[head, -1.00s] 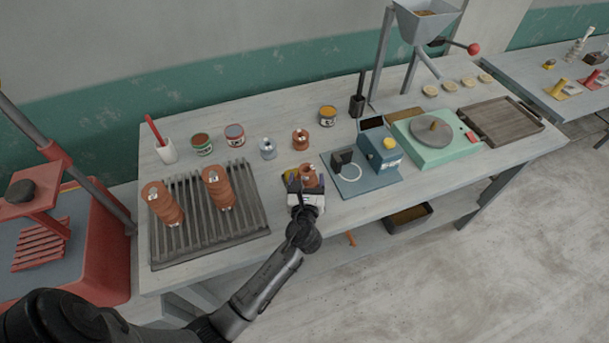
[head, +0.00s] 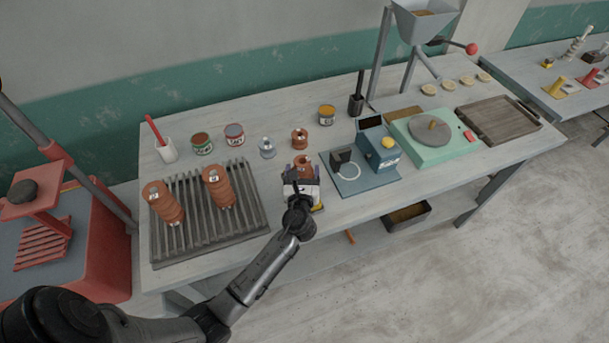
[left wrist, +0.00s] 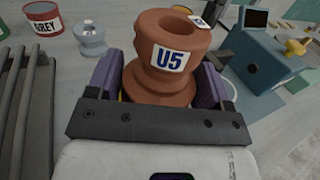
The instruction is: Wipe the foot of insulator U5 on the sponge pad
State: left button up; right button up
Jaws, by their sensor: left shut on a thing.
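The brown ribbed insulator U5 (left wrist: 170,60) is upright between my left gripper's purple-lined fingers, with its label facing the left wrist camera. In the head view, the top of insulator U5 (head: 302,162) shows just past my left gripper (head: 301,180), which is shut on it. A yellow patch, which looks like the sponge pad (head: 319,207), shows at the front right of the gripper on the table. Most of the pad and the insulator's foot are hidden by the gripper, so I cannot tell whether they touch. My right gripper is not in view.
A slatted grey rack (head: 245,222) with two brown insulators stands left. Behind are paint cans, a small grey piece (head: 267,148) and another brown insulator (head: 299,138). A blue device (head: 378,160) is close on the right, then a green turntable unit (head: 445,153).

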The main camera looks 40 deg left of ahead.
pick_arm(q)
jog(key=shift+w+a, duration=0.35)
jog(key=shift+a, duration=0.3)
jog(key=shift+w+a, duration=0.3)
jog(key=shift+a, duration=0.4)
jog(key=shift+w+a, duration=0.35)
jog(key=shift+a, duration=0.3)
jog(key=shift+d+p, duration=0.15)
jog(key=shift+p, duration=0.2)
jog(key=shift+s+d, duration=0.1)
jog(key=shift+d, duration=0.05)
jog(key=shift+s+d+p, duration=0.3)
jog(key=shift+s+d, duration=0.2)
jog(key=shift+d, duration=0.35)
jog(key=shift+s+d+p, duration=0.15)
jog(key=shift+s+d, duration=0.25)
jog(key=shift+d, duration=0.4)
jog(key=shift+s+d+p, duration=0.15)
jog(key=shift+s+d, duration=0.25)
jog(key=shift+d, duration=0.4)
jog(key=shift+s+d+p, duration=0.15)
jog(key=shift+s+d, duration=0.25)
jog(key=shift+d, duration=0.4)
